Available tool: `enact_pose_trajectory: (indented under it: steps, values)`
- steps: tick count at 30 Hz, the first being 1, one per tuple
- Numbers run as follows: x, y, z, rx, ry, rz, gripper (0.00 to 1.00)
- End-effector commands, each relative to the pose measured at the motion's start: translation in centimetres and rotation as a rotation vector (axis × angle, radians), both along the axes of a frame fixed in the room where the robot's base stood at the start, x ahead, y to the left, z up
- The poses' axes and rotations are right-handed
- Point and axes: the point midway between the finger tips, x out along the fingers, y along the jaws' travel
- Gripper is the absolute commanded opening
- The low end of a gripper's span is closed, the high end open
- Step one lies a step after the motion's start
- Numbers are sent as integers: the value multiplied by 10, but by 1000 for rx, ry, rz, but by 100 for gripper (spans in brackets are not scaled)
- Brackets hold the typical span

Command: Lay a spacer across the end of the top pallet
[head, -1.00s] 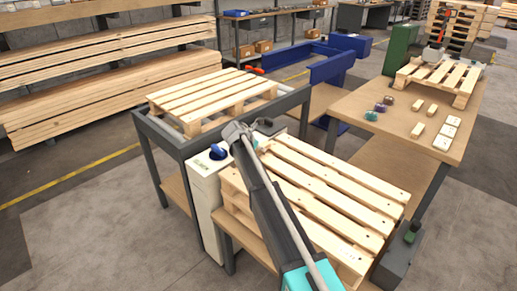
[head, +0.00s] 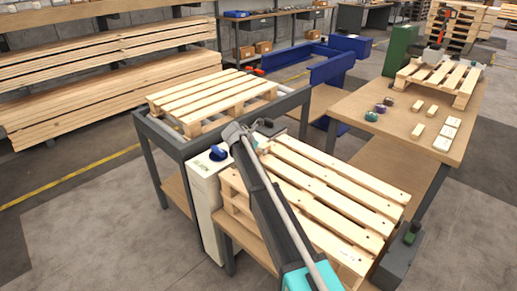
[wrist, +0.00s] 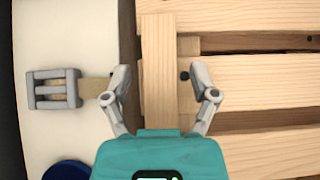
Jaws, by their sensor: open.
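The top pallet (head: 335,196) lies on a stack at the front centre, its slats also in the wrist view (wrist: 255,75). A pale wooden spacer (wrist: 158,60) lies across the slat ends at the pallet's left end in the wrist view. My gripper (wrist: 160,94) is open, with one finger on each side of the spacer and visible gaps to both. In the head view my arm covers this end of the pallet, and the spacer cannot be made out there. Several small wooden pieces, like spacers (head: 417,130), lie on the right table.
A white cabinet (head: 207,190) with a blue knob (head: 218,153) stands close beside the pallet's left end. A grey bracket (wrist: 54,90) sits on it. Another pallet (head: 212,98) rests on a grey frame behind. A dark box (head: 398,258) stands at the right corner.

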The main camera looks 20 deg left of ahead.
Motion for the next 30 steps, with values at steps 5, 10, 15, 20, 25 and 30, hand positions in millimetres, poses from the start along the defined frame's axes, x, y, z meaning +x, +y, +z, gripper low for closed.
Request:
enact_pose_trajectory:
  steps: [5, 10, 15, 20, 25, 30]
  values:
    - [-9, 4, 12, 0, 0, 0, 76]
    - [-21, 8, 26, 0, 0, 0, 76]
    - [-34, 14, 40, -1, 0, 1, 76]
    - [-46, 19, 54, 0, 0, 0, 76]
    - [-59, 24, 67, -1, 0, 1, 76]
    - [-69, 28, 78, -1, 0, -1, 76]
